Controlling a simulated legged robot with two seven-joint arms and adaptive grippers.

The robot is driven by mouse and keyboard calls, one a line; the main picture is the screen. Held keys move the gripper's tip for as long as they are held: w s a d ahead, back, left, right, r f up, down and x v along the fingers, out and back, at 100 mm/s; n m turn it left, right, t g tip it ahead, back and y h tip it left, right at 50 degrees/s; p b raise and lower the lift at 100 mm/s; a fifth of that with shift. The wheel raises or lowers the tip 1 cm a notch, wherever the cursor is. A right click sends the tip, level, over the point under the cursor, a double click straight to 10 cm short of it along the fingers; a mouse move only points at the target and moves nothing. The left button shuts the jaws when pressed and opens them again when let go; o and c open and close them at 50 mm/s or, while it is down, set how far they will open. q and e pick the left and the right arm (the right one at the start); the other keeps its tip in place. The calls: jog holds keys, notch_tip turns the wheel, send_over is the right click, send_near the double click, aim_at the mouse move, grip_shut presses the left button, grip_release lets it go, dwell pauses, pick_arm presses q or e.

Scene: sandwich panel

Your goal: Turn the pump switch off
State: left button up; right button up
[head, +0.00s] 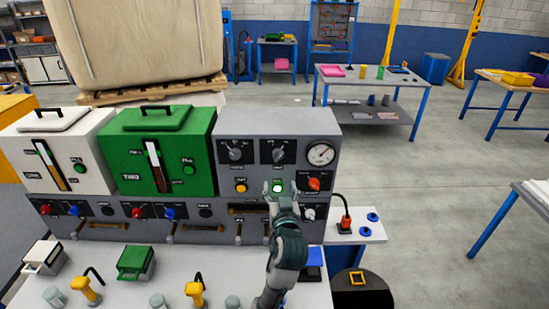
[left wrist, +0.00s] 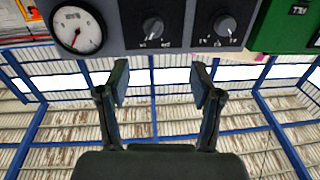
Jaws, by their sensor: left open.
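The grey control panel (head: 290,128) stands behind the worktop. It carries two dark rotary knobs, a left one (head: 235,151) and a right one (head: 279,151), with a round gauge (head: 320,154) beside them. Below are a yellow button (head: 240,187), a lit green button (head: 277,186) and a red-orange rotary switch (head: 314,184). Labels are too small to tell which is the pump switch. My left gripper (head: 278,189) is open and empty in front of the green button, left of the red-orange switch. Its spread fingers also show in the left wrist view (left wrist: 162,82), apart from the knobs (left wrist: 152,27). My right gripper is not visible.
A green tank box (head: 190,165) and a white one (head: 85,160) stand left of the panel. Yellow-handled tools (head: 195,292) and small jars are on the worktop below. Open floor lies further right.

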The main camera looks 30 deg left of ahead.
pick_arm(q)
jog(key=p, duration=0.1)
send_near(280, 157)
jog(key=w+a, duration=0.1)
jog(key=w, duration=0.2)
jog(key=w+a, duration=0.1)
jog(key=a, duration=0.1)
jog(key=w+a, duration=0.4)
jog(key=shift+f+p, duration=0.3)
jog(key=shift+p, duration=0.1)
jog(key=shift+w+a+f, duration=0.1)
jog(key=shift+w+a, duration=0.15)
jog(key=shift+a, duration=0.05)
jog(key=shift+d, duration=0.6)
jog(key=shift+d+r, duration=0.2)
jog(key=shift+d, duration=0.1)
jog(key=shift+c, duration=0.4)
jog(key=shift+s+d+r, duration=0.1)
jog(key=shift+d, duration=0.05)
jog(key=c, duration=0.8)
jog(key=shift+s, duration=0.1)
jog(key=c, duration=0.3)
jog(key=shift+a, duration=0.5)
jog(key=shift+d, duration=0.2)
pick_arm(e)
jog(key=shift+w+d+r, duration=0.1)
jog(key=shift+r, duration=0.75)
